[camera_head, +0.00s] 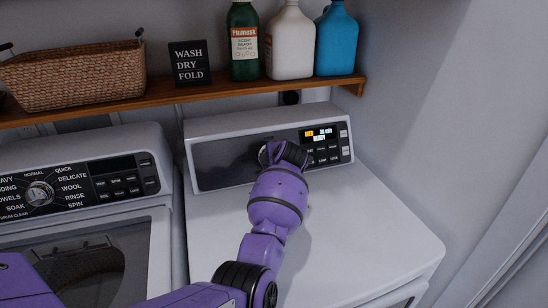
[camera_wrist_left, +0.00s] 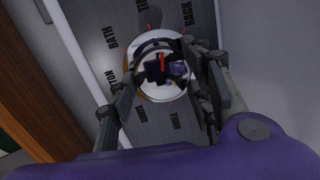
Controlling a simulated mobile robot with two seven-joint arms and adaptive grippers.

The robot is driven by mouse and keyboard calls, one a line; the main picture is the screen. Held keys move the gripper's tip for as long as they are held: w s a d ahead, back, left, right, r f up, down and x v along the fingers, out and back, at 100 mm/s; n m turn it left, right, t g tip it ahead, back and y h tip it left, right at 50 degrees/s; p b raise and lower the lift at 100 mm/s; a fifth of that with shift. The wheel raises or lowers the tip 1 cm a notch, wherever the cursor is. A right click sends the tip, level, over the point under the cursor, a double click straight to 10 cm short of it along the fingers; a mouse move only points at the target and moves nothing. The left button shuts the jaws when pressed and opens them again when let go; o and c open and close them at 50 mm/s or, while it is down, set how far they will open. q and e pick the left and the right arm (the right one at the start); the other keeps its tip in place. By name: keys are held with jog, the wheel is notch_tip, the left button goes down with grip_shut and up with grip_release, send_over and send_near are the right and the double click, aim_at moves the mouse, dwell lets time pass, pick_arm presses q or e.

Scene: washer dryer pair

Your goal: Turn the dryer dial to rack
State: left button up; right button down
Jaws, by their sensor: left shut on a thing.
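The dryer (camera_head: 345,215) is the white machine on the right in the head view. Its dial is hidden there behind my left gripper (camera_head: 283,153), which is up against the control panel (camera_head: 225,160). In the left wrist view the round, shiny dial (camera_wrist_left: 152,91) lies between the fingers of my left gripper (camera_wrist_left: 165,66), which is shut on it. A red mark (camera_wrist_left: 162,61) shows on the dial. The RACK label (camera_wrist_left: 187,14) is to the upper right of the dial, and BATH is to the upper left. My right gripper is in neither view.
The washer (camera_head: 150,240) with its own dial (camera_head: 40,193) stands to the left. A wooden shelf (camera_head: 200,95) above holds a wicker basket (camera_head: 75,75), a sign (camera_head: 190,63) and bottles (camera_head: 290,40). A wall (camera_head: 440,100) is close on the right. The dryer top is clear.

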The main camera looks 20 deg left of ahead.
pick_arm(q)
jog(key=m, duration=0.3)
jog(key=shift+a+m+g, duration=0.2)
jog(key=shift+m+g, duration=0.1)
jog(key=shift+m, duration=0.1)
jog(key=shift+w+m+y, duration=0.1)
jog(key=shift+m+y, duration=0.2)
jog(key=shift+m, duration=0.5)
jog(key=shift+r, duration=0.15)
jog(key=o, duration=1.1)
jog(key=shift+w, duration=0.1)
jog(key=shift+o, duration=0.2)
jog(key=shift+d, duration=0.2)
jog(key=shift+s+d+r, duration=0.25)
jog(key=shift+s+d, duration=0.05)
jog(key=shift+s, duration=0.15)
jog(key=v, duration=1)
jog(key=shift+s+r, duration=0.25)
jog(key=shift+r, duration=0.05)
